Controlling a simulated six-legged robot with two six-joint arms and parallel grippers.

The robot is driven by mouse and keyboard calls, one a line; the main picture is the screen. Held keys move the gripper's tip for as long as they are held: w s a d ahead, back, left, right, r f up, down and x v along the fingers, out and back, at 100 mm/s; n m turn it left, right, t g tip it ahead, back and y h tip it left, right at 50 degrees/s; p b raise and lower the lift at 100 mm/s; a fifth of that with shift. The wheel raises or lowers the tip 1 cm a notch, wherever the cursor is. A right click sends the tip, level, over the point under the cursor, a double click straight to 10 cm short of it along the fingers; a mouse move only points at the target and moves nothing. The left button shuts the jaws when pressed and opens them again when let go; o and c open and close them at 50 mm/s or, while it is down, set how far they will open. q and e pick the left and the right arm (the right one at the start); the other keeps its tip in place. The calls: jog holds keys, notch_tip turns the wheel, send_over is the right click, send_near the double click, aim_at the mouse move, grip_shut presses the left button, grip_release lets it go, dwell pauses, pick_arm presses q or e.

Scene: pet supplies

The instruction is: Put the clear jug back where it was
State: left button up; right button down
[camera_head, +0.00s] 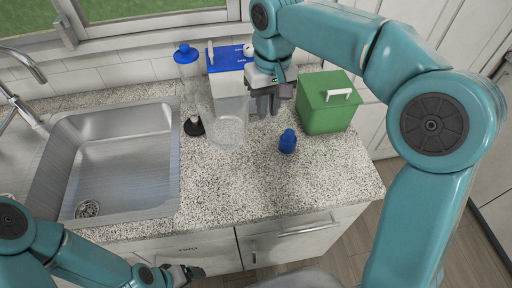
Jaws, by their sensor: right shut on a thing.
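A clear jug (228,128) shows on the speckled counter (300,185), right of the sink and in front of a white box with a blue lid (231,62). My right gripper (264,108) points down at the jug's right side and is shut on it, seemingly at the handle side. The exact grip is hidden by the fingers, and I cannot tell whether the jug's base touches the counter. My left gripper (185,273) is low in front of the counter, away from the jug; its finger opening is unclear.
A clear container with a blue lid (187,62) stands left of the white box, above a dark-based object (194,126). A green box with a white handle (326,102) and a small blue bottle (288,141) are to the right. The steel sink (125,150) is left. The front counter is clear.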

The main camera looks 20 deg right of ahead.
notch_tip(320, 180, down, 14)
dwell(0.4)
jog(key=shift+f, duration=0.15)
jog(key=c, duration=1.1)
grip_release()
jog(key=shift+o, duration=0.2)
jog(key=r, duration=1.2)
jog(key=shift+d+r, duration=0.2)
